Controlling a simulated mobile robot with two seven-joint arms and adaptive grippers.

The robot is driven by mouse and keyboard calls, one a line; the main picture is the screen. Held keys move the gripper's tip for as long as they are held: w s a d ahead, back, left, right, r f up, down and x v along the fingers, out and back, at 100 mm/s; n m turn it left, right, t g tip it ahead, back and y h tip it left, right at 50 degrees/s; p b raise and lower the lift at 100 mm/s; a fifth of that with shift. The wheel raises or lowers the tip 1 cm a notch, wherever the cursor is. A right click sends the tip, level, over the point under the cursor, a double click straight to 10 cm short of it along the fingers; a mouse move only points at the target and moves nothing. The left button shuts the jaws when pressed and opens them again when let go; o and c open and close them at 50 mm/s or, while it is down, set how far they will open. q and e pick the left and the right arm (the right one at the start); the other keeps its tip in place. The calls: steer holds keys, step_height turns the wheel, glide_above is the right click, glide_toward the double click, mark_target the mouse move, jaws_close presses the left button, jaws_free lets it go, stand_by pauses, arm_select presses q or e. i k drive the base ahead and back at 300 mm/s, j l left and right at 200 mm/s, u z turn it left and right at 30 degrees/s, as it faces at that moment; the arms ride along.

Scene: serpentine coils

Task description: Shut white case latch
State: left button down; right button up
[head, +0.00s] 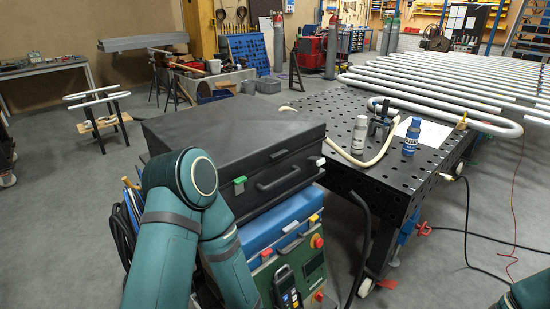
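A large black case (226,132) lies with its lid down on a blue case on a green welding machine. Its white latch (316,160) is at the right end of the front side, near the lid seam. It looks raised outward, but it is too small to be sure. A green latch (240,185) is at the left of the same side, with a dark handle (279,178) between them. My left arm stands in front of the case's left part; its gripper is out of view. Only a piece of my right arm shows at the bottom right corner.
The blue case (270,224) and green machine (307,268) stand under the black case. A perforated black table (400,165) is close on the right, with a grey can (359,134) and a blue bottle (412,137). Cables lie on the floor at right.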

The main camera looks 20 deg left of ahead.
mark_target(320, 160)
steer(key=i+l+u, duration=0.15)
steer(key=u, duration=0.2)
steer(key=i+l+u, duration=0.1)
steer(key=l+u, duration=0.15)
steer(key=u, duration=0.15)
steer(key=i+l+u, duration=0.1)
steer(key=l+u, duration=0.25)
steer(key=j, duration=0.15)
